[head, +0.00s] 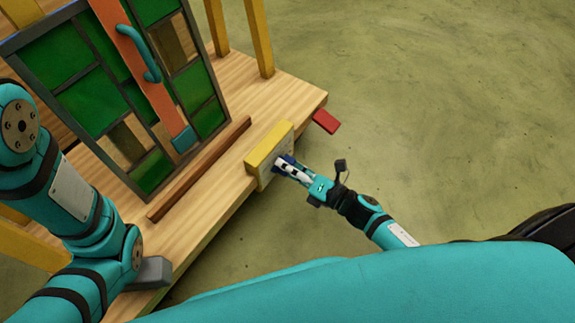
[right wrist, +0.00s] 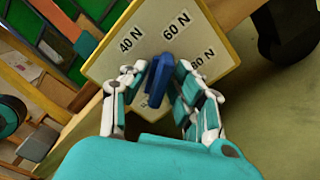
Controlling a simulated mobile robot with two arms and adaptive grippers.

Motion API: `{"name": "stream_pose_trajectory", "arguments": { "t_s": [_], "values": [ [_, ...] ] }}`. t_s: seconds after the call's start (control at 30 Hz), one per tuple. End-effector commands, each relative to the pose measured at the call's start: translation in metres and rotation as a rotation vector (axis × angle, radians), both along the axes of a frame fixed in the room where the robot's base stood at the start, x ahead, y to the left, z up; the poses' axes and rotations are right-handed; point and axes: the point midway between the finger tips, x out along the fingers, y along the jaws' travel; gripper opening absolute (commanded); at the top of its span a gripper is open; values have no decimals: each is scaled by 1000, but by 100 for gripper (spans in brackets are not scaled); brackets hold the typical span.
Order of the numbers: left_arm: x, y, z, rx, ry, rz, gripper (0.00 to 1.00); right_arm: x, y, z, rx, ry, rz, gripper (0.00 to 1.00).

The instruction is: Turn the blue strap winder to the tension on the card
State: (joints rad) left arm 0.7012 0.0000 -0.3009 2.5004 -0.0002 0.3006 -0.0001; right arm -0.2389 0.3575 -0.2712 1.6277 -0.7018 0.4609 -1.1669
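The blue strap winder (right wrist: 160,76) sticks out from the pale dial face of a yellow-edged box (head: 265,149). The face (right wrist: 140,24) shows 40 N, 60 N and 80 N; another label lower down is mostly hidden. The winder's upper end is nearest 60 N. My right gripper (right wrist: 161,80) has one finger on each side of the winder, both seeming to touch it. In the head view the right gripper (head: 288,164) reaches the box face from the lower right. No card naming a tension can be made out.
The box sits at the wooden table's (head: 222,170) right edge. A green leaded panel (head: 65,52) stands behind, crossed by an orange strap (head: 140,60) with a teal handle (head: 152,68). A brown bar (head: 200,170) lies before it. A red piece (head: 326,121) juts past the edge.

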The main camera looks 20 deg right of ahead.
Motion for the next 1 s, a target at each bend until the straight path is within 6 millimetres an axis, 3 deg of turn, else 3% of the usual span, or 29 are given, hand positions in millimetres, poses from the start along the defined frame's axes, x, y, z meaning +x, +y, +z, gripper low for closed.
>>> {"name": "stream_pose_trajectory", "arguments": {
  "t_s": [0.03, 0.2, 0.57, 1.0],
  "values": [
    [0, 0, 0, 0, 0, 0, 40, 0, 0, 0, 0, 0, 0, 20],
    [0, 0, 0, 0, 0, 0, 40, 0, 0, 0, 0, 0, 0, 0],
    [0, 0, 6, 0, 1, 0, 40, 0, 0, 1, 33, 28, -1, 0],
    [1, 0, 41, 0, 3, 1, 40, 0, 0, 4, 289, 228, -2, 0]
  ]
}}
